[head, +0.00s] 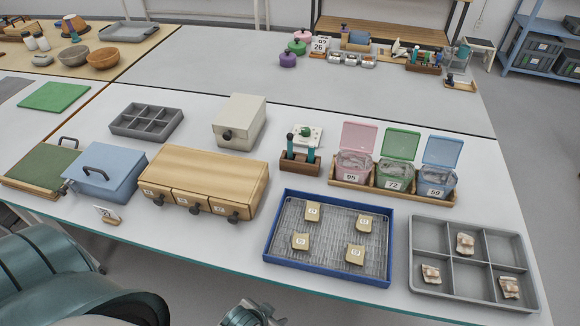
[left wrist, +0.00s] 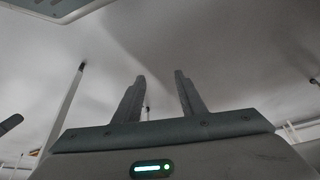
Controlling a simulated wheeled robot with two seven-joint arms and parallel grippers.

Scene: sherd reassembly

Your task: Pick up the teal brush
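Two slim teal handles stand upright in a brown wooden holder (head: 299,164) at the middle of the white table. The left one (head: 290,145) and the right one (head: 311,151) look alike at this size, and I cannot tell which is the teal brush; their lower ends are hidden in the holder. My left gripper (head: 252,312) shows at the bottom edge of the head view, in front of the table edge and well apart from the holder. In the left wrist view its two fingers (left wrist: 162,78) are spread with nothing between them. My right gripper is not in view.
Left of the holder are a wooden drawer box (head: 208,175) and a cream box (head: 240,121). Right are lidded pink, green and blue bins on a wooden tray (head: 420,192). In front lie a blue-rimmed rack tray (head: 270,246) with sherds and a grey compartment tray (head: 428,242).

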